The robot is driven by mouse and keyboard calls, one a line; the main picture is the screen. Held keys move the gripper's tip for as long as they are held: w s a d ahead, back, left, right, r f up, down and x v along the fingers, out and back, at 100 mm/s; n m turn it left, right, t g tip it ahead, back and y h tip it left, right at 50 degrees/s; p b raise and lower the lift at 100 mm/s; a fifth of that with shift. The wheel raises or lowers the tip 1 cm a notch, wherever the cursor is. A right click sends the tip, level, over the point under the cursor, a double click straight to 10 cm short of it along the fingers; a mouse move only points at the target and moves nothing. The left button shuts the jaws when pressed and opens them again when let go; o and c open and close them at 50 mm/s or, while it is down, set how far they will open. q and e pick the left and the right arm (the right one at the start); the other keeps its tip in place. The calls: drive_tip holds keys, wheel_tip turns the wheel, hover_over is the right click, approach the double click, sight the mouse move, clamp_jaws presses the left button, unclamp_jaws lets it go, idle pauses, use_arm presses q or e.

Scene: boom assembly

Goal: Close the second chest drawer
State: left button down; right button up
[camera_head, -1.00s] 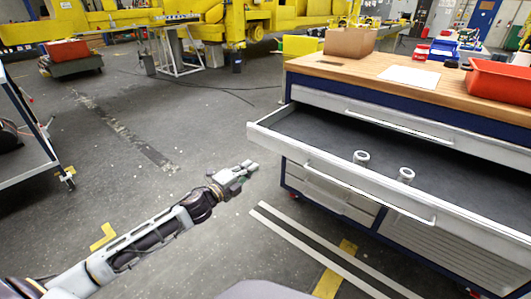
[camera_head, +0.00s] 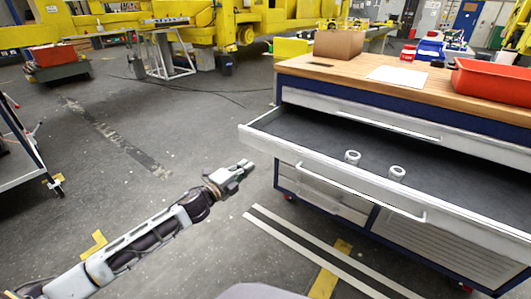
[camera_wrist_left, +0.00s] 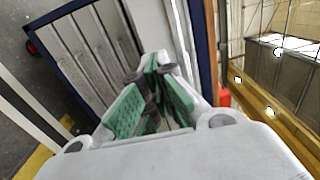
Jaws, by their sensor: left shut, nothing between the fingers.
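The second chest drawer (camera_head: 330,178) is pulled far out of the chest (camera_head: 300,88), below a shut top drawer (camera_head: 365,115). It has a grey front with a long bar handle. In the left wrist view the green-padded fingers (camera_wrist_left: 155,70) meet in front of the chest's lower grey fronts (camera_wrist_left: 90,45). My right gripper is not in view.
The wooden worktop (camera_head: 420,85) holds a cardboard box (camera_head: 338,44), a white sheet (camera_head: 397,76) and a red bin (camera_head: 490,82). A cart (camera_head: 20,150) stands at the left edge. The floor between the cart and chest is mostly clear.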

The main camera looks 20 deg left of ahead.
use_arm(q)
drive_tip(key=w, duration=0.1)
drive_tip(key=b, duration=0.1)
approach(270, 148)
drive_tip(key=shift+x, duration=1.75)
drive_tip(key=shift+b+x, duration=0.6)
drive_tip(key=shift+x, duration=1)
drive_tip(key=shift+w, duration=0.2)
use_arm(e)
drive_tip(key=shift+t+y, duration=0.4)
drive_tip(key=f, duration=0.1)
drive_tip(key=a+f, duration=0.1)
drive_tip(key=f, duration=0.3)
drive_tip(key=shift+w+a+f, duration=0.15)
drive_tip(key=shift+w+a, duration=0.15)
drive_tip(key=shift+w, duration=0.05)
use_arm(q)
drive_tip(key=shift+d+r, duration=0.1)
